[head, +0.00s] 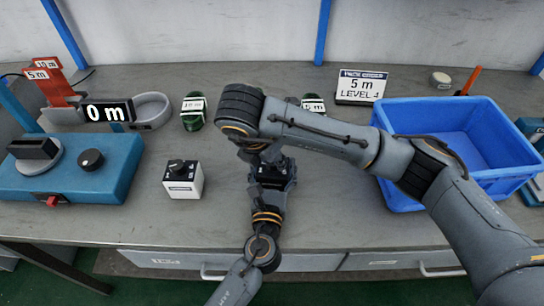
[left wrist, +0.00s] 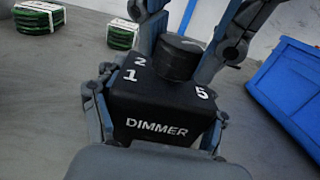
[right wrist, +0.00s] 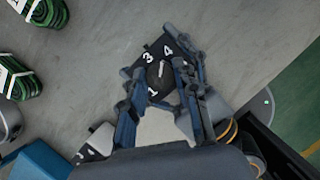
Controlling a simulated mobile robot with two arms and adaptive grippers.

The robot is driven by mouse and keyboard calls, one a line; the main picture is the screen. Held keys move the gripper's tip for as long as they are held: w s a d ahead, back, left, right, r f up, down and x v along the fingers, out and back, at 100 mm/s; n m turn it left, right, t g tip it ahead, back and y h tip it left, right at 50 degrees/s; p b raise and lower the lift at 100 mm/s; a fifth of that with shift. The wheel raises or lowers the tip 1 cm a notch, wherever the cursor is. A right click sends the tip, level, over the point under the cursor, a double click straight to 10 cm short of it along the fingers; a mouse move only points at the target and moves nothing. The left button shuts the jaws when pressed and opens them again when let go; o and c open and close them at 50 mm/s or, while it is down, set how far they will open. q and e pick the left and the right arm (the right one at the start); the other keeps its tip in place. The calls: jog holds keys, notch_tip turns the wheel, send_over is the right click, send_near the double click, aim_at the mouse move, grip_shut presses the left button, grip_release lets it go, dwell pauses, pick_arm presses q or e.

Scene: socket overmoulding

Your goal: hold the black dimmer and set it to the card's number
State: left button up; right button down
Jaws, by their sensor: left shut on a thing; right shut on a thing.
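The black dimmer (head: 274,178) stands on the bench, partly hidden by my arms. In the left wrist view its body (left wrist: 158,112) shows the word DIMMER and the numbers 1, 2 and 5. My left gripper (head: 268,202) is shut on the body's sides. My right gripper (right wrist: 157,92) comes from above and is shut on the round knob (left wrist: 177,58). In the right wrist view the knob's white mark (right wrist: 162,70) points roughly toward the 4; the exact setting is hard to tell. The card (head: 361,86) reads 5 m, LEVEL 4.
A white dimmer (head: 183,181) stands left of the black one. Green cable coils (head: 193,111) lie behind. A blue crate (head: 400,195) is at right, close to my right arm. A blue machine (head: 105,183) with a 0 m display (head: 106,113) is at left.

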jog(key=shift+m, duration=0.3)
jog(key=c, duration=1)
grip_release()
jog(key=v, duration=1.2)
jog(key=shift+a+f, duration=0.1)
jog(key=shift+a, duration=0.05)
